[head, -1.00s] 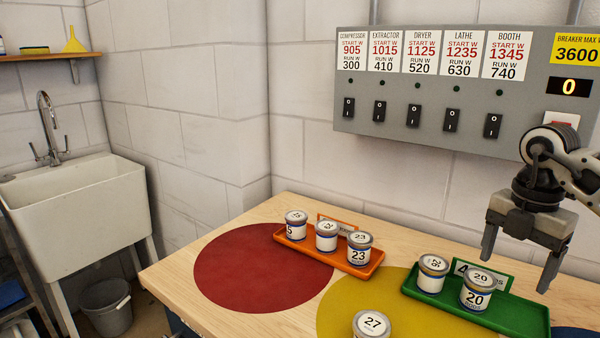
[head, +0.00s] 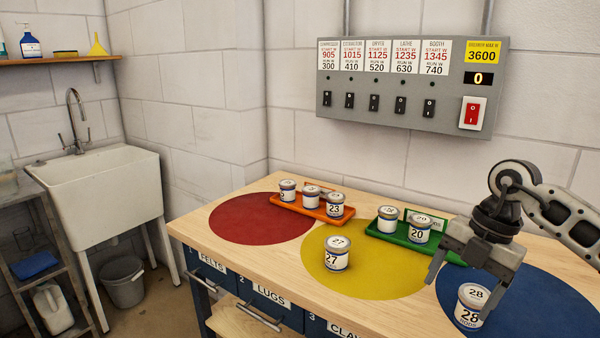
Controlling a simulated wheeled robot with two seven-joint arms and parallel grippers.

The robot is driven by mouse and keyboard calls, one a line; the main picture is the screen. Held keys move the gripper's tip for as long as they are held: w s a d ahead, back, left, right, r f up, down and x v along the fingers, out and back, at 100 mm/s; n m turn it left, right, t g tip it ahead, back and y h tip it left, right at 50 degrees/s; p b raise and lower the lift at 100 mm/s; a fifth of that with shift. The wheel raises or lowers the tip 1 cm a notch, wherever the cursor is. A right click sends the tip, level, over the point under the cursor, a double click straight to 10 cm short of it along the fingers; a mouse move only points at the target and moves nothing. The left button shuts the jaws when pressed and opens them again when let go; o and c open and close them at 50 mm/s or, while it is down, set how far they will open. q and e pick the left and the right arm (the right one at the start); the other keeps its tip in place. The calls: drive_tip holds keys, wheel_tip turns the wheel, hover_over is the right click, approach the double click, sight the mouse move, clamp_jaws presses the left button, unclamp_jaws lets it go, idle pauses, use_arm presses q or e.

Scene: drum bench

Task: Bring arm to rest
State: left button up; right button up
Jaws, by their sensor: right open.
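My right gripper (head: 459,296) hangs at the lower right, fingers pointing down, open and empty. In the picture its fingers are on either side of can 28 (head: 469,312), which stands on the blue circle (head: 540,310). I cannot tell whether the fingers are around the can or nearer to me. My left gripper is not in view.
Can 27 (head: 337,256) stands on the yellow circle (head: 390,280). Several cans stand in the orange tray (head: 311,211), and two in the green tray (head: 388,238). The red circle (head: 245,222) is mostly clear. The switch panel (head: 400,122) hangs on the wall behind.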

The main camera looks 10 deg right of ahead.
drive_tip(key=s+a+f+m+t+y, duration=0.1)
drive_tip(key=s+a+m+t+y, duration=0.2)
drive_tip(key=a+t+y, duration=0.7)
drive_tip(key=s+a+m+t+y, duration=0.1)
drive_tip(key=s+a+m+y, duration=0.35)
drive_tip(key=a, duration=1.05)
drive_tip(key=w+d+f+m+t+h, duration=0.2)
drive_tip(key=d+f+m+t+h, duration=0.35)
drive_tip(key=f+m+h, duration=0.35)
drive_tip(key=s+d+f+m+g+h, duration=0.3)
drive_tip(key=s+f+m+g+h, duration=0.2)
drive_tip(key=s+f, duration=0.6)
wheel_tip(320, 180, down, 2)
drive_tip(key=shift+s+f+m+g, duration=0.3)
drive_tip(key=shift+m+g, duration=0.15)
drive_tip(key=shift+m, duration=0.3)
